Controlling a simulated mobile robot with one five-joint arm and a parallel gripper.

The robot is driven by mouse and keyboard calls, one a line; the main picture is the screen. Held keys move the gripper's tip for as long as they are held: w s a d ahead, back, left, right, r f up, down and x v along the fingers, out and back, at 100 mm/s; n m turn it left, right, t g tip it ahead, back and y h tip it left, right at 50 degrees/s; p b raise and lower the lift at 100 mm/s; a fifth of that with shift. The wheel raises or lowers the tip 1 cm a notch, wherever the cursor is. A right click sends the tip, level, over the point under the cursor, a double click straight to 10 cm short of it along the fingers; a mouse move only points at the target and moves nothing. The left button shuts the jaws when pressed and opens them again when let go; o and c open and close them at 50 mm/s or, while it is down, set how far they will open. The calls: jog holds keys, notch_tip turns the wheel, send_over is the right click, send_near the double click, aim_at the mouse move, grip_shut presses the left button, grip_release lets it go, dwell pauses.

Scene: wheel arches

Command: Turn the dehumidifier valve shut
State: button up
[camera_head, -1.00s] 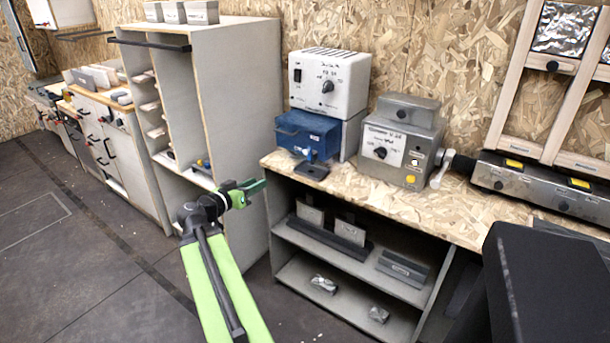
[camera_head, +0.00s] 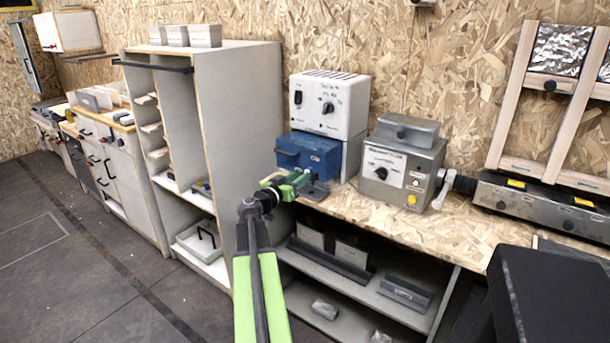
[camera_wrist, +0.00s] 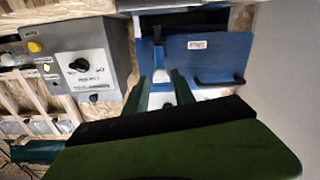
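The blue box (camera_head: 315,152) stands on the bench with a black handle on its front; I take it as the dehumidifier. It also shows upside down in the wrist view (camera_wrist: 212,62), with a small label. A blue lever-like part (camera_wrist: 158,52) with a pale end (camera_wrist: 161,78), which looks like the valve, sticks out at its front. My gripper (camera_head: 299,179) is just in front of the box. In the wrist view its green fingers (camera_wrist: 160,84) are apart, with the pale end seen in the gap. I cannot tell whether they touch it.
A white box with a dial (camera_head: 328,104) sits above the blue box. A grey machine (camera_head: 402,165) stands to the right on the wooden bench (camera_head: 375,215). A tall grey cabinet (camera_head: 240,130) stands close on the left. Shelves with several blocks lie below the bench.

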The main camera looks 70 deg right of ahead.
jog(key=x, duration=0.3)
